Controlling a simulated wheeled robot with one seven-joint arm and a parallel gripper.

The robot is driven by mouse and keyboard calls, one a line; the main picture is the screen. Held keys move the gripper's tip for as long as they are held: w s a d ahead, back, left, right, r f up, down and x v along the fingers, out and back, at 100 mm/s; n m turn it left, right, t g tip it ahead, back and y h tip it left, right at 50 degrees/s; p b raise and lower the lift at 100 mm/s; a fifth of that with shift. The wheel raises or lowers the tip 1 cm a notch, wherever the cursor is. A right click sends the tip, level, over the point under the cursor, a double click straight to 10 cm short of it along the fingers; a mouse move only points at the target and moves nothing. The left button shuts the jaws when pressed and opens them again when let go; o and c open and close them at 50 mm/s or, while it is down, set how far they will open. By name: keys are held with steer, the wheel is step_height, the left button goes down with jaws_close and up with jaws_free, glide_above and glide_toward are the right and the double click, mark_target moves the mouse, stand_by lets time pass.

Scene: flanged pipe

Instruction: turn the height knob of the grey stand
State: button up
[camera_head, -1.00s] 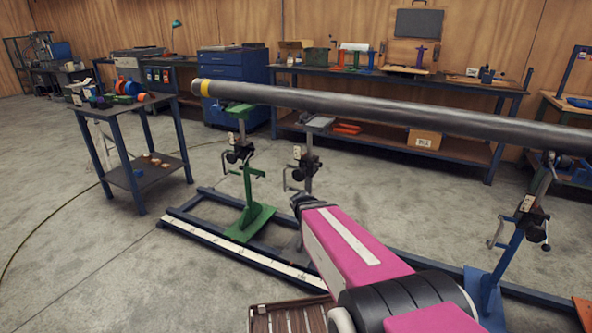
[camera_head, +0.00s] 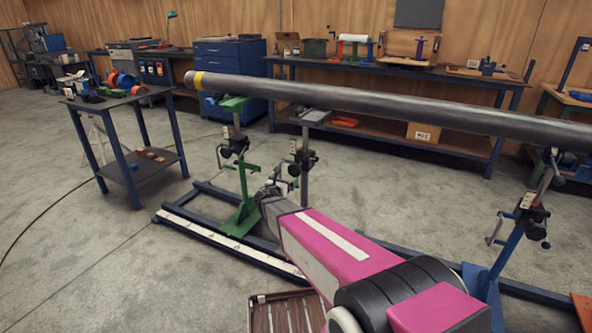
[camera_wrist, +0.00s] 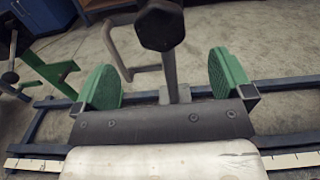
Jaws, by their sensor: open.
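The grey stand (camera_head: 306,165) stands behind the green stand, with its flat head (camera_head: 312,116) under or close to the long pipe (camera_head: 400,108). Black clamp parts and a thin bent handle sit on its post. In the wrist view a dark six-sided knob (camera_wrist: 160,26) shows at the top centre, with the grey post (camera_wrist: 171,75) below it and a bent grey handle (camera_wrist: 118,50) to its left. My gripper (camera_wrist: 166,80) is open, its green pads apart on either side of the post, holding nothing. In the head view my gripper (camera_head: 272,190) is low, in front of the grey stand.
The green stand (camera_head: 243,190) is close at the left of my gripper. A blue stand (camera_head: 505,250) is at the right. A dark floor frame (camera_head: 235,248) with a white strip runs below. A small side table (camera_head: 125,98) is at the left, with open floor around it.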

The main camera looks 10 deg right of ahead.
mark_target(293, 171)
steer(key=x, duration=1)
steer(key=shift+w+d, duration=0.2)
steer(key=shift+w, duration=0.1)
steer(key=c, duration=0.9)
